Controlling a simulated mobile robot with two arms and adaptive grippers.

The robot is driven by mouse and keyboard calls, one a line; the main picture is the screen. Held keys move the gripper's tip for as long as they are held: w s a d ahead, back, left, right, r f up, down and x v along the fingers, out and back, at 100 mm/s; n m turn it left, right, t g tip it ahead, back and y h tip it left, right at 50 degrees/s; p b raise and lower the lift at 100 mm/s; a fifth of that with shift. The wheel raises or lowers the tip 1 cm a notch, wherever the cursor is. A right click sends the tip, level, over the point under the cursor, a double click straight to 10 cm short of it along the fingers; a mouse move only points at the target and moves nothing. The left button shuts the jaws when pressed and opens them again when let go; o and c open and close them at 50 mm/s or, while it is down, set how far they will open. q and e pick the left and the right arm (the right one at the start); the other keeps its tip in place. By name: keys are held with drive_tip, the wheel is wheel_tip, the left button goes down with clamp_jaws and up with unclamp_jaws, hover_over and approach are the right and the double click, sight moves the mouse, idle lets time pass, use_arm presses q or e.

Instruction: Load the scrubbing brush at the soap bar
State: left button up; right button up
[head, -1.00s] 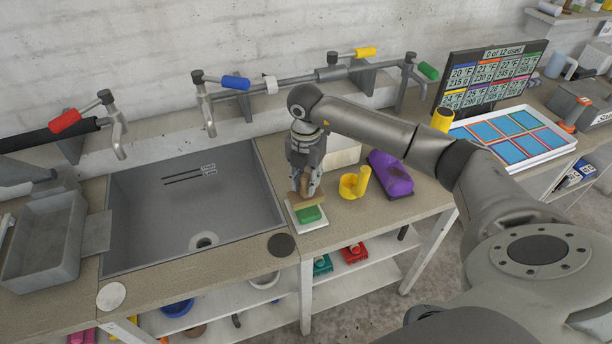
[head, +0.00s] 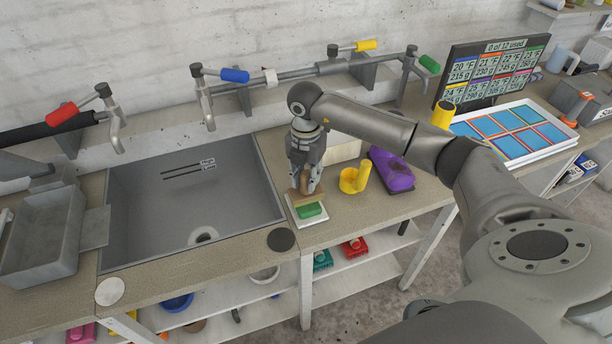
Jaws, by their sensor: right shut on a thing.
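My right gripper (head: 305,187) points down over the counter right of the sink, shut on the brown scrubbing brush (head: 306,196). The green soap bar (head: 311,210) lies on a white dish (head: 313,223) just below and in front of it. The brush is right at the soap's back edge; I cannot tell whether its bristles touch the soap, since they are hidden. My left gripper is not in view.
A grey sink (head: 240,205) with several coloured-handled taps is at the left. A yellow holder (head: 350,182) and a purple object (head: 393,172) stand right of the dish. A dark round disc (head: 281,239) lies in front. A white tray (head: 540,152) with blue panels is further right.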

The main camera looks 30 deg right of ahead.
drive_tip(key=shift+f+b, duration=0.4)
drive_tip(key=shift+f, duration=0.1)
idle(1.2)
drive_tip(key=shift+r+p, duration=2.35)
drive_tip(key=shift+r, duration=1.25)
drive_tip(key=shift+f, duration=0.1)
